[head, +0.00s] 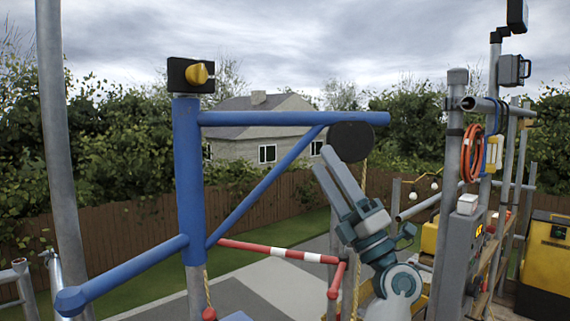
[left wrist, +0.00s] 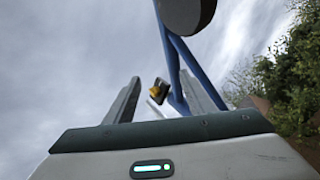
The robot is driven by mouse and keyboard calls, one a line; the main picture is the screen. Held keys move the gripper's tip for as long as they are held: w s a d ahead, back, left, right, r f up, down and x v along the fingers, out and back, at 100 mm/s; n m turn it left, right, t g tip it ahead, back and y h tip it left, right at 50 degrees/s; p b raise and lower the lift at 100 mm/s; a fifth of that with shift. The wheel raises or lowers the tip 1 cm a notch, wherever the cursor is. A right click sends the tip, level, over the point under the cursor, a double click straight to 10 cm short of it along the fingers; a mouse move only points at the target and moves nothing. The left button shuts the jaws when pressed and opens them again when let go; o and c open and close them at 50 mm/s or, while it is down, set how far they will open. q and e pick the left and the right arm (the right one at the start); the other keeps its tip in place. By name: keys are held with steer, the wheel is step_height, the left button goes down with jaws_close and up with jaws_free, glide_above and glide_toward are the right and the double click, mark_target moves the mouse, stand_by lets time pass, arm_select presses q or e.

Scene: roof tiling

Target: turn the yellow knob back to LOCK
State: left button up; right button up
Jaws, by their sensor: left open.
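The yellow knob (head: 197,74) sits on the face of a black box (head: 177,76) on top of the blue post (head: 188,170), at upper left in the head view. No LOCK mark is readable. My left gripper (head: 320,160) is open and empty, pointing up and left. It is well to the right of the knob and lower in the picture, apart from it. In the left wrist view the knob (left wrist: 154,91) shows small and far off between the two open fingers (left wrist: 165,78). My right gripper is not in view.
A blue beam (head: 290,118) and a diagonal brace (head: 262,188) run right from the post. A dark round disc (head: 350,141) at the beam's right end is close to my left fingertips. A rope (head: 361,190) hangs there. A red-white bar (head: 280,252) is lower down.

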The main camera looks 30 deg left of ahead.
arm_select(q)
steer(key=s+a+r+n+g+h+p, duration=0.1)
steer(key=s+a+r+n+h, duration=0.1)
steer(key=s+r+n+h, duration=0.2)
steer(key=s+a+r+n+g+h+p, duration=0.2)
steer(key=s+r+n+h, duration=0.3)
steer(key=s+r, duration=0.5)
step_height(320, 180, up, 5)
steer(key=shift+a+f+n, duration=0.1)
steer(key=shift+a+n, duration=0.2)
steer(key=shift+n, duration=0.6)
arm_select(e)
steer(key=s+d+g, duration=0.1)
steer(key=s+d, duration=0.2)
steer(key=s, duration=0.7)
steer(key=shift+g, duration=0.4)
arm_select(q)
steer(key=shift+w, duration=0.1)
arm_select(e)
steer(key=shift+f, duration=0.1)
arm_select(q)
steer(key=shift+a, duration=0.1)
